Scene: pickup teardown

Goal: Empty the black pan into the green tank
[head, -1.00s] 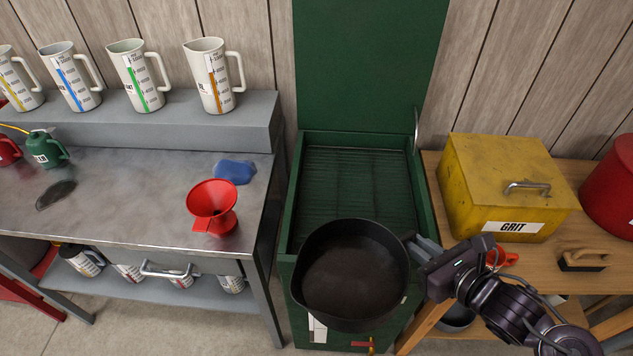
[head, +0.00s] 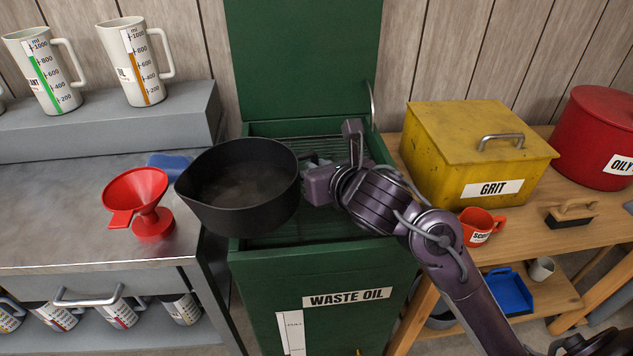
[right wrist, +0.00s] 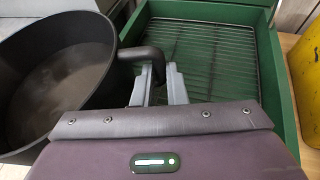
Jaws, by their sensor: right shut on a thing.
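The black pan (head: 238,212) hangs in the air in the head view, in front of the left part of the green tank. It looks roughly level, with a dull brown-grey inside. My right gripper (head: 312,166) is to the right of the pan, shut on its handle. In the right wrist view the handle (right wrist: 143,53) lies between the grey fingers (right wrist: 160,85), and the pan (right wrist: 62,80) is on the left. The green tank (head: 320,274), labelled WASTE OIL, has its lid up and a wire grate (right wrist: 205,55) inside its opening. My left gripper is out of view.
A steel bench with a red funnel (head: 140,200) stands left of the tank, close to the pan. On the right, a wooden bench holds a yellow GRIT box (head: 470,150), a red can (head: 600,130), an orange scoop (head: 480,226) and a brush (head: 572,212).

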